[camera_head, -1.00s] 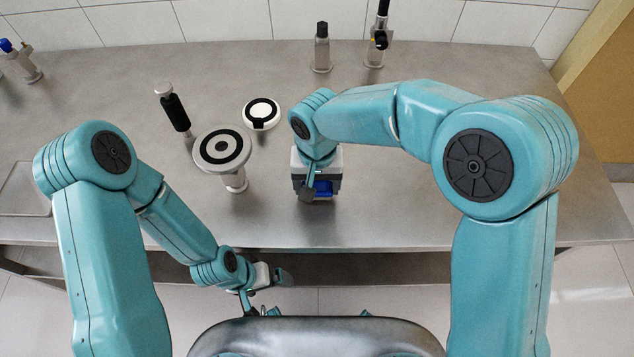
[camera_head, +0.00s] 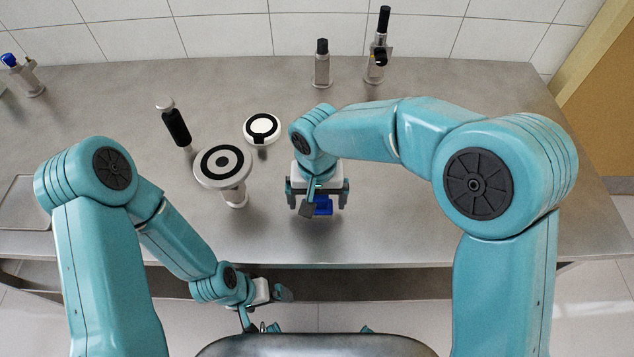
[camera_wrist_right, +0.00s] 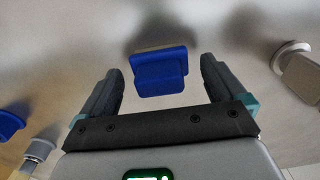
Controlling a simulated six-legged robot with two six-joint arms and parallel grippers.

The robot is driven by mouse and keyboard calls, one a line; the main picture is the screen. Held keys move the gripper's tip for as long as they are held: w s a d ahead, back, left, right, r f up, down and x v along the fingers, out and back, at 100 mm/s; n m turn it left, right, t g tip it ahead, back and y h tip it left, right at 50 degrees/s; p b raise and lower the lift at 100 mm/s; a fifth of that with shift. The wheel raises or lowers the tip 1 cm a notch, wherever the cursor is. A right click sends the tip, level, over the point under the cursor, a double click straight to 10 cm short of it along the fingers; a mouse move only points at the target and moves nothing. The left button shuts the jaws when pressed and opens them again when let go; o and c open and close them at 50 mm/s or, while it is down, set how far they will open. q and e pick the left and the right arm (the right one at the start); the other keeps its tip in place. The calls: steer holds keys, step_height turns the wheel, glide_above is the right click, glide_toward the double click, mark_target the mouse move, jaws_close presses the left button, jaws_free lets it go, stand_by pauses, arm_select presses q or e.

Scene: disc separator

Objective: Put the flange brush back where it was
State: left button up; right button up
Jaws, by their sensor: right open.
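A blue block-shaped piece (camera_head: 323,204) with a tan edge, probably the flange brush, shows under my right gripper (camera_head: 317,202) above the front middle of the steel table. In the right wrist view, the blue piece (camera_wrist_right: 160,74) lies just ahead of and between the two fingers of the right gripper (camera_wrist_right: 162,80). There are visible gaps on both sides, and the fingers are open and not closed on it. Whether it rests on the table is hard to tell. My left gripper (camera_head: 272,291) is low in front of the table edge; its jaws are unclear.
On the table (camera_head: 420,225) stand a round disc on a pedestal (camera_head: 223,165), a black-handled tool (camera_head: 177,127) and a white ring (camera_head: 262,128). Two dark-topped holders (camera_head: 322,65) (camera_head: 378,52) stand at the back, and a blue-knobbed one (camera_head: 24,75) at far left. The right side is clear.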

mark_target(317, 197)
step_height(317, 197, up, 11)
stand_by(0.3)
steer(key=shift+s, duration=0.15)
stand_by(0.3)
